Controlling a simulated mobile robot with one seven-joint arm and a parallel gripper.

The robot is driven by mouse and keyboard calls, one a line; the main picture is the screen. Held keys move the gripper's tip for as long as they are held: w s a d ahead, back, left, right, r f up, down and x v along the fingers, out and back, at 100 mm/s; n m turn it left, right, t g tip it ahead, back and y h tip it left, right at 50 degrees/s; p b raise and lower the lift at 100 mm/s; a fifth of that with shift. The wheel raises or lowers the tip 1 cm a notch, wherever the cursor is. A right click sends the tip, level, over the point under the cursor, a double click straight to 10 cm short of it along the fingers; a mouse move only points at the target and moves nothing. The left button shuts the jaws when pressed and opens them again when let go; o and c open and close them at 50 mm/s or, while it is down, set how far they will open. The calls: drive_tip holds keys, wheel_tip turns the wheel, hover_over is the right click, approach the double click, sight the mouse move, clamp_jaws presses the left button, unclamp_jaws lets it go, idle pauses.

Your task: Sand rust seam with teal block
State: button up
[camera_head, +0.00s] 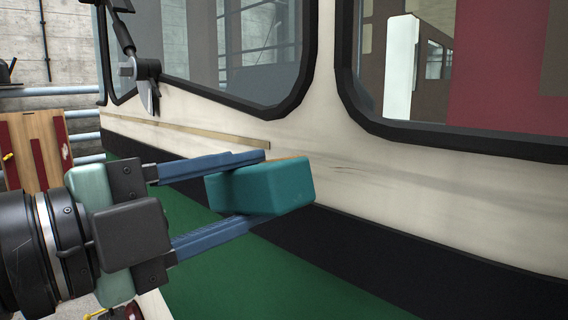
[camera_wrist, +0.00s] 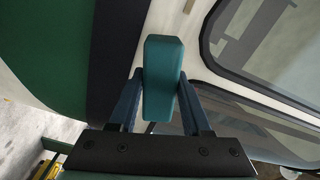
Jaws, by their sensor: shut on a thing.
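My gripper (camera_head: 250,188) is shut on the teal block (camera_head: 283,190), with one blue finger above it and one below in the head view. The block is held level in front of the tram's cream side panel (camera_head: 420,205). A thin orange-brown edge shows just behind the block's top; I cannot tell whether it is the block's far face or the rust seam. No rust seam shows clearly elsewhere. I cannot tell whether the block touches the panel. In the wrist view the teal block (camera_wrist: 160,75) stands between both fingers, close to the cream panel.
Dark scratch-like marks (camera_head: 345,167) lie on the panel right of the block. A tan strip (camera_head: 190,133) runs along the panel to the left. Black-framed windows are above, a black band and green skirt (camera_head: 310,270) below. A wooden board (camera_head: 35,150) stands far left.

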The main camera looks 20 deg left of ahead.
sight(377, 176)
drive_tip(key=shift+s+r, duration=0.15)
drive_tip(key=shift+r, duration=0.05)
drive_tip(key=shift+w+d+r+p, duration=0.1)
drive_tip(key=shift+w+p, duration=0.3)
drive_tip(key=shift+p, duration=0.1)
drive_tip(key=shift+p+x, duration=0.65)
drive_tip(key=shift+x, duration=1.3)
drive_tip(key=shift+w, duration=0.2)
drive_tip(key=shift+x, duration=1.1)
drive_tip(key=shift+b, duration=0.3)
drive_tip(key=shift+s+d+b, duration=0.3)
drive_tip(key=shift+s+d, duration=0.05)
drive_tip(key=shift+d, duration=0.5)
drive_tip(key=shift+s+d+b, duration=0.3)
drive_tip(key=shift+s+d, duration=0.1)
drive_tip(key=shift+d, duration=0.4)
drive_tip(key=shift+s+d+b, duration=0.2)
drive_tip(key=shift+d+b, duration=0.05)
drive_tip(key=shift+d, duration=0.6)
drive_tip(key=shift+s+d+b, duration=0.25)
drive_tip(key=shift+d, duration=0.55)
